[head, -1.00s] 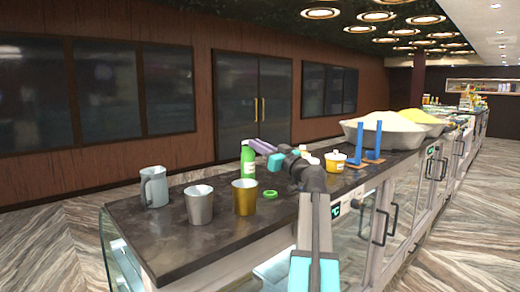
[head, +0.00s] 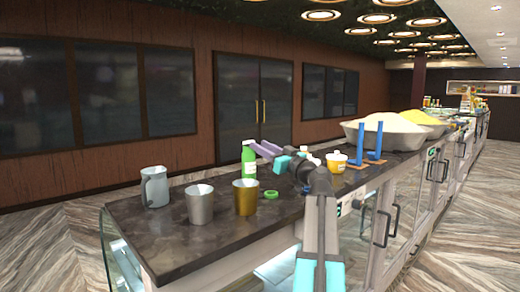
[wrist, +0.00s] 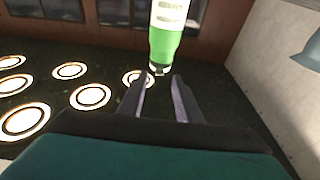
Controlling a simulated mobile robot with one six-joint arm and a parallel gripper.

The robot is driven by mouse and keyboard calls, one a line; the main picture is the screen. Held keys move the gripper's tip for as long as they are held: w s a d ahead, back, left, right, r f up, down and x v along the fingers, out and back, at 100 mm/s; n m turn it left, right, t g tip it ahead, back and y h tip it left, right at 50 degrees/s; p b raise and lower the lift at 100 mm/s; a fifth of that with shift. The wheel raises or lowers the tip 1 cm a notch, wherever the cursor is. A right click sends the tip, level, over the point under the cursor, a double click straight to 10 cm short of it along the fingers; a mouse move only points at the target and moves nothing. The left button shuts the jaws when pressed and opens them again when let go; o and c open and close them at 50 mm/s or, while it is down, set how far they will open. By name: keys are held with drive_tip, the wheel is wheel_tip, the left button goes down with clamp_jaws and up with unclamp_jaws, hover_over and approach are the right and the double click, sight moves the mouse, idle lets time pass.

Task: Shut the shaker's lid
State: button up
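The green bottle (head: 248,165), with a white label, stands upright on the counter; I take it as the shaker. In the wrist view, which is upside down, the green bottle (wrist: 166,45) shows just beyond the fingertips, its top end toward them. A small pale part at that end is seen, but I cannot tell how the lid sits. My gripper (head: 258,147), with purple fingers, is beside the bottle's upper part, at its right. In the wrist view my gripper (wrist: 160,77) is open, with nothing between its fingers.
A grey jug (head: 155,188), a silver cup (head: 199,206) and a gold cup (head: 245,198) stand left. A green ring (head: 271,194) lies on the dark counter (head: 190,245). A yellow tub (head: 337,164) and blue posts (head: 358,145) stand right, before heaped bowls.

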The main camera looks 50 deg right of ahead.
drive_tip(key=r+b+v, duration=0.2)
drive_tip(key=v, duration=0.9)
drive_tip(key=shift+s+r, duration=0.3)
drive_tip(key=shift+m, duration=0.3)
drive_tip(key=m+g+p, duration=0.1)
drive_tip(key=m+p, duration=0.3)
drive_tip(key=m, duration=0.7)
drive_tip(key=m+p, duration=0.5)
drive_tip(key=m, duration=0.7)
drive_tip(key=r+m+g+p, duration=0.1)
drive_tip(key=m+p, duration=0.4)
drive_tip(key=m, duration=0.7)
drive_tip(key=shift+s+r+g, duration=0.1)
drive_tip(key=shift+s+g, duration=0.2)
